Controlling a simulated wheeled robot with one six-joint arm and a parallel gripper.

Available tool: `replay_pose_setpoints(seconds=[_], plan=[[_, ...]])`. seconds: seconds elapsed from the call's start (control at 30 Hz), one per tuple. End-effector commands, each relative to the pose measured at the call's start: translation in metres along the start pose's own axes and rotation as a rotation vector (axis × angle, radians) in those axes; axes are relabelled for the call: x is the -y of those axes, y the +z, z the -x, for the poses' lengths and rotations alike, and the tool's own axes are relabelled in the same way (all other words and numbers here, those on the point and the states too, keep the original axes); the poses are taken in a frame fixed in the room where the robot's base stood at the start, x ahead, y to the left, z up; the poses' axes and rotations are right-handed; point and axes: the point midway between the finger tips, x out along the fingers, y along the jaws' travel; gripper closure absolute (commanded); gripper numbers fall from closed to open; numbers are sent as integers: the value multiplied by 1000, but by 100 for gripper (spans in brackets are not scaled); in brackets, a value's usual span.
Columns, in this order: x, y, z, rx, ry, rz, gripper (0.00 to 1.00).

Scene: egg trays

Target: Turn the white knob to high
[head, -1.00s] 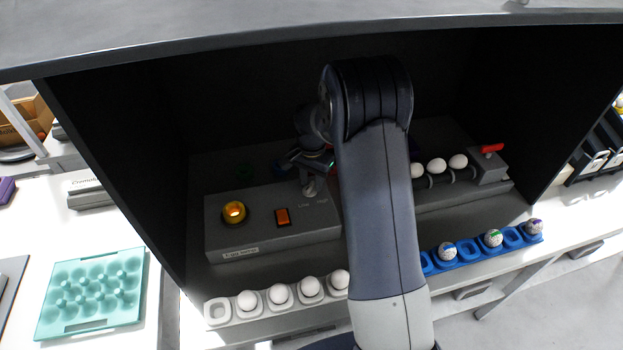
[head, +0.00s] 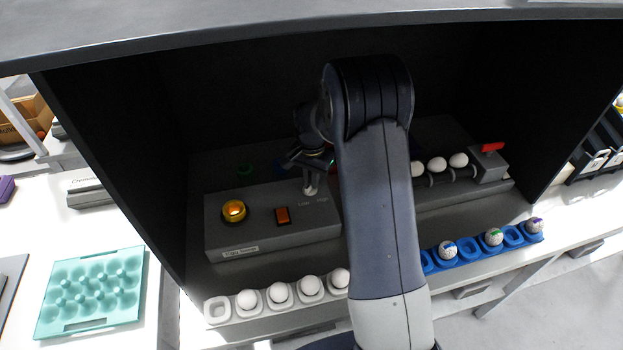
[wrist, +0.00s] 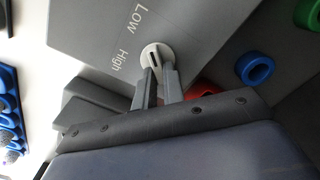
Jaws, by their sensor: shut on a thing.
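The white knob (wrist: 155,54) is on top of the grey control box, beside the printed words Low and High. It has a dark line on its face; I cannot tell exactly which word the line points to. In the head view the knob (head: 311,187) shows small, just above those words. My gripper (wrist: 160,78) is shut on the knob, one finger on each side in the wrist view. In the head view my gripper (head: 312,170) is over the knob, partly hidden by my arm.
The control box (head: 270,237) also carries a yellow lamp (head: 234,211) and an orange switch (head: 282,215). White eggs in a pale tray (head: 217,312) and a blue tray (head: 467,254) stand in front. A dark hood surrounds the box on the sides and above.

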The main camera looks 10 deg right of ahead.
Motion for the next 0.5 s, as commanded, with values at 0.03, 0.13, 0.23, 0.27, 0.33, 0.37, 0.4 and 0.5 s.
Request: replay_pose_setpoints(seconds=[0.03, 0.13, 0.23, 0.27, 0.33, 0.37, 0.4, 0.5], plan=[[0, 0, -1, -1, -1, 22, 100], [1, 0, -1, -1, -1, 81, 100], [2, 0, -1, -2, -2, 158, 100], [2, 0, -1, -2, -2, 184, 100], [3, 0, -1, -2, -2, 247, 100], [3, 0, -1, -2, -2, 275, 100], [4, 0, -1, -2, -2, 314, 100], [4, 0, -1, -2, -2, 410, 100]])
